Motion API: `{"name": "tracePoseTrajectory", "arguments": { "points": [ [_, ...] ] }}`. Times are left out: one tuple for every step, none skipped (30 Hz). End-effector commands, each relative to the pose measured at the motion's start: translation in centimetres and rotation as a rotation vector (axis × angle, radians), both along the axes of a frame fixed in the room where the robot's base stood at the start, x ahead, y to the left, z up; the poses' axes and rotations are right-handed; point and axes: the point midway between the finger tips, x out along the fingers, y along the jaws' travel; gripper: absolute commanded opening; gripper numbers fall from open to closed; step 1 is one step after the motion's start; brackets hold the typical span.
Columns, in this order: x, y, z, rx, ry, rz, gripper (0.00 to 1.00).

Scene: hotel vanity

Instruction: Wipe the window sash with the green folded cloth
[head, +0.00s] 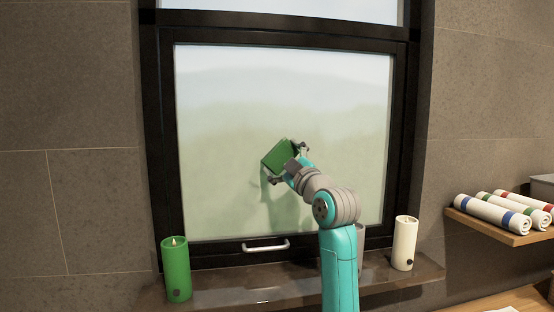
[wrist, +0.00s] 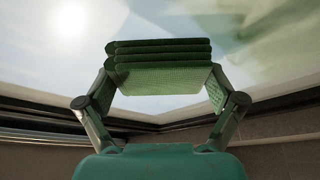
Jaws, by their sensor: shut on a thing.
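The window sash (head: 225,125) is a frosted pane in a dark frame, upright, with a pale handle (head: 265,245) at its bottom rail. My gripper (head: 286,164) is in front of the pane, a little below and right of its middle. It is shut on the green folded cloth (head: 279,154), which is stacked in several layers. In the wrist view the cloth (wrist: 160,65) sits between the two fingers (wrist: 160,88), with the pane behind it. A shadow lies on the pane beside the cloth. I cannot tell whether the cloth touches the pane.
On the sill (head: 235,289) stand a green candle (head: 176,270) at left and a white candle (head: 404,243) at right. Another pale candle (head: 360,246) is partly hidden by my arm. A wooden shelf (head: 480,225) at right holds rolled towels (head: 496,215). The pane's upper area is clear.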

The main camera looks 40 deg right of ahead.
Motion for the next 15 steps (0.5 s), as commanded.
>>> {"name": "tracePoseTrajectory", "arguments": {
  "points": [
    [-0.2, -0.6, -0.1, 0.001, 0.003, -0.005, 0.65],
    [-0.4, -0.8, -0.1, 0.001, 0.003, -0.005, 0.65],
    [-0.6, -1.0, -0.1, 0.001, 0.003, -0.005, 0.65],
    [-0.7, -1.2, -0.1, 0.001, 0.003, -0.005, 0.65],
    [-0.9, -1.4, -0.1, 0.001, 0.003, -0.005, 0.65],
    [-1.0, -1.6, -0.1, 0.002, 0.003, -0.005, 0.65],
    [-1.2, -1.8, -0.1, 0.002, 0.003, -0.005, 0.65],
    [-1.3, -2.0, -0.1, 0.002, 0.003, -0.005, 0.65],
    [-1.5, -2.2, -0.1, 0.002, 0.003, -0.005, 0.65],
    [-1.6, -2.3, -0.1, 0.002, 0.002, -0.004, 0.65],
    [-1.6, -2.4, -0.1, 0.002, 0.002, -0.004, 0.65],
    [-1.7, -2.4, -0.1, 0.002, 0.002, -0.003, 0.65],
    [-1.7, -2.4, -0.1, 0.002, 0.002, -0.003, 0.65],
    [-1.7, -2.4, -0.1, 0.003, 0.002, -0.003, 0.65],
    [-1.7, -2.3, -0.1, 0.002, 0.002, -0.001, 0.65]
  ]
}}
